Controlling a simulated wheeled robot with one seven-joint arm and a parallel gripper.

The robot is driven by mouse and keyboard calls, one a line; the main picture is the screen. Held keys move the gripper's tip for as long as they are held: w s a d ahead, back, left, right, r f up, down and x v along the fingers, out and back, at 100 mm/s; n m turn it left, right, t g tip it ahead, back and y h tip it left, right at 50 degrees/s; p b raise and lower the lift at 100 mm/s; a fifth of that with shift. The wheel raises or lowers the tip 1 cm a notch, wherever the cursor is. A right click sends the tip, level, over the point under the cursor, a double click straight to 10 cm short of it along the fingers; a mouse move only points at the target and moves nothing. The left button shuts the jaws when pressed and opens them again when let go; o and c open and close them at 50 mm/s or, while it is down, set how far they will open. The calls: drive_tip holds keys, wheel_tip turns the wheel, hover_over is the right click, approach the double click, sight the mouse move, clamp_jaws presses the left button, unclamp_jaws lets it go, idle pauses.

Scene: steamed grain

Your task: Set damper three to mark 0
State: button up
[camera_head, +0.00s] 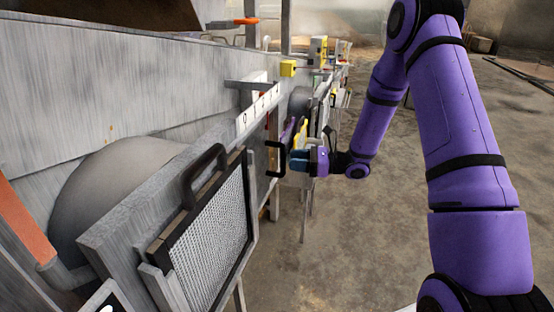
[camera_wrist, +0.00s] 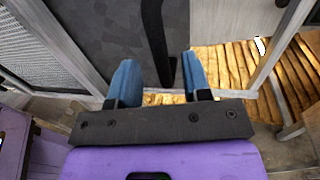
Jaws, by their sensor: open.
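My gripper (camera_head: 297,160) is at a black bar handle (camera_head: 272,160) on the side of the grey machine. In the wrist view my gripper (camera_wrist: 160,68) has its two blue fingers apart. The handle (camera_wrist: 154,28) runs down between them and looks clear of both. Behind it is a dark grey plate (camera_wrist: 105,30), which seems to be the damper plate. A white scale strip (camera_head: 258,105) with small numbers and marks, beginning with 0 at the left, is above the handle. I cannot read a damper number or the plate's exact setting.
A mesh panel (camera_head: 205,235) with a black handle (camera_head: 203,175) is on the machine's near side. A yellow block (camera_head: 288,68) is above the scale. More fittings line the machine beyond my gripper. The floor (camera_head: 345,260) to the right is clear. Wooden slats (camera_wrist: 225,70) show in the wrist view.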

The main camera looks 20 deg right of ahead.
sight(277, 174)
drive_tip(key=shift+x, duration=3.1)
clamp_jaws()
